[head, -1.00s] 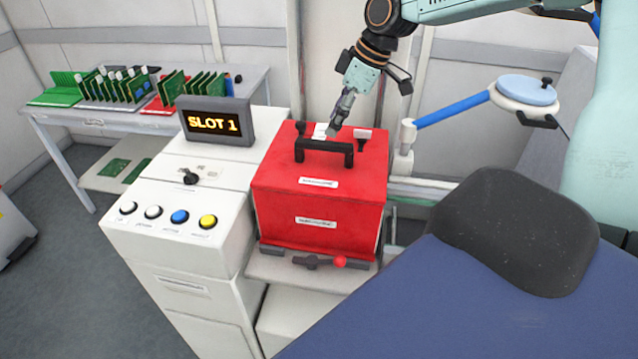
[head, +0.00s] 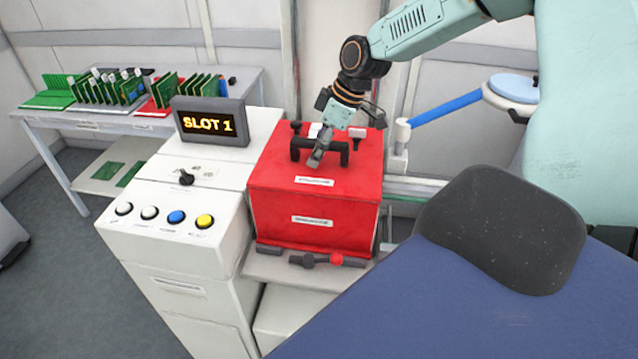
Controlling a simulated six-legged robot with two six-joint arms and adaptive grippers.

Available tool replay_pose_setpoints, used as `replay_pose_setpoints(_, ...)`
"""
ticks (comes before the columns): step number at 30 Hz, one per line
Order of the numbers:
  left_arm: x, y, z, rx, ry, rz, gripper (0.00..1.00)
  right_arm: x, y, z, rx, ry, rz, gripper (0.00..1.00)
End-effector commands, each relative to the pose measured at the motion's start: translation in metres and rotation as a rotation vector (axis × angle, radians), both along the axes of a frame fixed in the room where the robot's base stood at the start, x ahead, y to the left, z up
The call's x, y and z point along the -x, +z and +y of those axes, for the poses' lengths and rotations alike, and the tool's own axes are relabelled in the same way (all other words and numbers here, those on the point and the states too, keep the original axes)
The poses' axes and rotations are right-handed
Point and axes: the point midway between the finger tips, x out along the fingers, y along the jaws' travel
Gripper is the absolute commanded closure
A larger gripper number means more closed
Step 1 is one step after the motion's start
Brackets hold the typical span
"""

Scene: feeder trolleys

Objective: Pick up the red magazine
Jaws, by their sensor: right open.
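The red magazine (head: 280,195) is a large red box with white labels on its front and top. It stands on a grey shelf (head: 262,265) beside the white cabinet. A black handle (head: 341,147) rises from its top. My right gripper (head: 316,158) is open and comes down from above at the handle. Its fingertips overlap the handle's bar in the head view. I cannot tell whether they touch it or straddle it. My left gripper is not in view.
A white cabinet (head: 160,240) with several buttons and a "SLOT 1" display (head: 208,123) stands left of the magazine. A blue arm with a round pad (head: 515,88) is at right. A table (head: 95,118) with green boards is behind left.

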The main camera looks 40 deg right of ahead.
Motion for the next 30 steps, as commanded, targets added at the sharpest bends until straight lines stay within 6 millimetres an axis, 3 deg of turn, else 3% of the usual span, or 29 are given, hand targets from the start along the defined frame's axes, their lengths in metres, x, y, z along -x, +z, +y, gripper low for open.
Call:
replay_pose_setpoints(24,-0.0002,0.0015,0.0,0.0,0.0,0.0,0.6,0.0,-0.0047,-0.0001,0.0,-0.001,0.0,0.49)
replay_pose_setpoints(30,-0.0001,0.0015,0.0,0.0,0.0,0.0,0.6,0.0,-0.0047,-0.0002,0.0,-0.001,0.0,0.65)
